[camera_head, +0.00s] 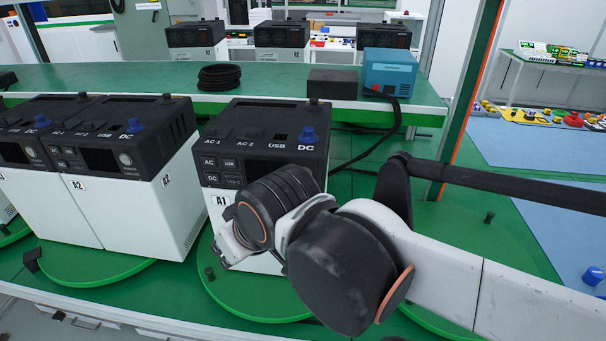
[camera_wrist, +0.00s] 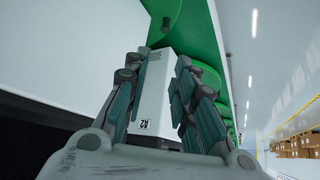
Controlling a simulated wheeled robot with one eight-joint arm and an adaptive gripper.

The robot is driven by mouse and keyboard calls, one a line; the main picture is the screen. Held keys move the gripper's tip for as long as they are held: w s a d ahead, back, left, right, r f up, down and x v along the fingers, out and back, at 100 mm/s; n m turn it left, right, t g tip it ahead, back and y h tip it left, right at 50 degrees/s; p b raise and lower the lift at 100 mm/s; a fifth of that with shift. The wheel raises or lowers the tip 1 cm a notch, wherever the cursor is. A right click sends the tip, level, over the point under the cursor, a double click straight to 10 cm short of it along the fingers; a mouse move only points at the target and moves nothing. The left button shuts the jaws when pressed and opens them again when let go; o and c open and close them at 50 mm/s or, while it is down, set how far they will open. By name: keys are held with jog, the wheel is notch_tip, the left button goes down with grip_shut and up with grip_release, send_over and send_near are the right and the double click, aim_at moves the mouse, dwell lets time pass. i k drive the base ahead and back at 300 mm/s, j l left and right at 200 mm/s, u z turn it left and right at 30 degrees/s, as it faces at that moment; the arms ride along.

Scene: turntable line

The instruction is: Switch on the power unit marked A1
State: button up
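The power unit marked A1 (camera_head: 250,126) stands upright on a green round turntable in the middle of the head view. It has a black top, a white lower body and front buttons marked AC, USB and DC (camera_head: 212,179). My arm hides the right part of its front. My gripper (camera_wrist: 160,78) is open in the wrist view, its two fingers apart with nothing held. In the head view it is low at A1's front, mostly behind my wrist; I cannot tell whether it touches. The unit marked A2 (camera_wrist: 152,95) shows farther off between the fingers.
Unit A2 (camera_head: 135,130) stands to the left of A1, with another similar unit (camera_head: 40,135) beyond. Behind A1, a green shelf (camera_head: 130,78) holds a black cable coil (camera_head: 219,77), a dark box (camera_head: 332,83) and a blue device (camera_head: 390,72). An orange-edged post (camera_head: 467,100) rises at right.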

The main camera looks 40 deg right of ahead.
aim_at(283, 121)
jog(key=k+j+z, duration=0.3)
jog(key=k+j, duration=0.2)
jog(key=k+j+z, duration=0.25)
jog(key=k+j, duration=0.35)
jog(key=i+z, duration=0.1)
jog(key=k, duration=0.1)
jog(key=j+u, duration=0.05)
